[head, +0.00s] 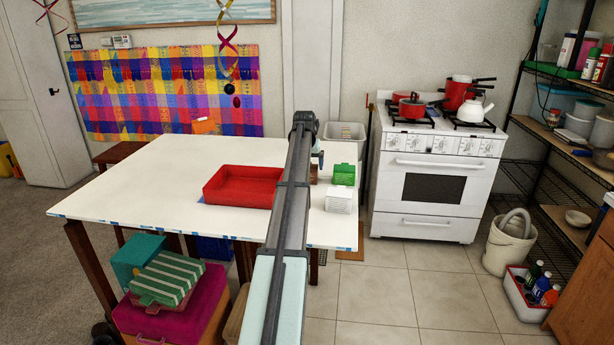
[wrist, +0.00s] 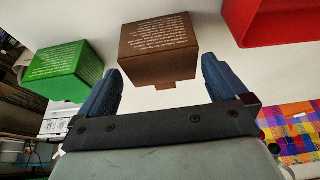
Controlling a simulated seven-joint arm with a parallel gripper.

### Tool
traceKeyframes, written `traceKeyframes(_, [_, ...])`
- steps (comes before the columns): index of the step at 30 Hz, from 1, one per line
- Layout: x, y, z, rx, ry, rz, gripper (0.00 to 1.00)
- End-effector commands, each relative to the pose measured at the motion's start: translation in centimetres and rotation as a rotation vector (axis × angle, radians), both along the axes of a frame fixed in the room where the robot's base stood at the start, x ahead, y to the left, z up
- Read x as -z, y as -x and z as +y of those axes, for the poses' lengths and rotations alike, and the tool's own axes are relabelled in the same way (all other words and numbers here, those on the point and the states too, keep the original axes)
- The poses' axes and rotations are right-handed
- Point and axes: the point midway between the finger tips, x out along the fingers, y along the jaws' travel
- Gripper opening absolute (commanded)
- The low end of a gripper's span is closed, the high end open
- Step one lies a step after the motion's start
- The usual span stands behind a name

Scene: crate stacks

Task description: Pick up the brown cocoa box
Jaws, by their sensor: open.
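The brown cocoa box (wrist: 158,50) stands on the white table, with pale printed text on its face. In the wrist view it sits ahead of my gripper (wrist: 160,68), in line with the gap between the two blue fingers. The fingers are apart and nothing is clamped between them. Whether the box's near edge is between the fingertips I cannot tell. In the head view my arm hides nearly all of the brown box, and only a brown sliver (head: 314,174) shows beside the arm.
A green box (head: 343,174) stands close to the brown one, also in the wrist view (wrist: 62,72). A white box (head: 338,199) is nearer the table's front edge. A red tray (head: 240,187) lies left of my arm. The white table's (head: 130,200) left part is clear.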

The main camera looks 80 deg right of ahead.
Motion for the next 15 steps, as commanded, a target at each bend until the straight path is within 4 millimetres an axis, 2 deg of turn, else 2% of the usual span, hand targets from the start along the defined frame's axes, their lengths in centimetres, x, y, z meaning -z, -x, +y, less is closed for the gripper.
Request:
traceKeyframes(9, [3.6, -0.2, -1.7, 0.0, -0.001, 0.0, 1.0])
traceKeyframes(15, [4.2, -0.2, -2.0, 0.0, 0.001, 0.0, 1.0])
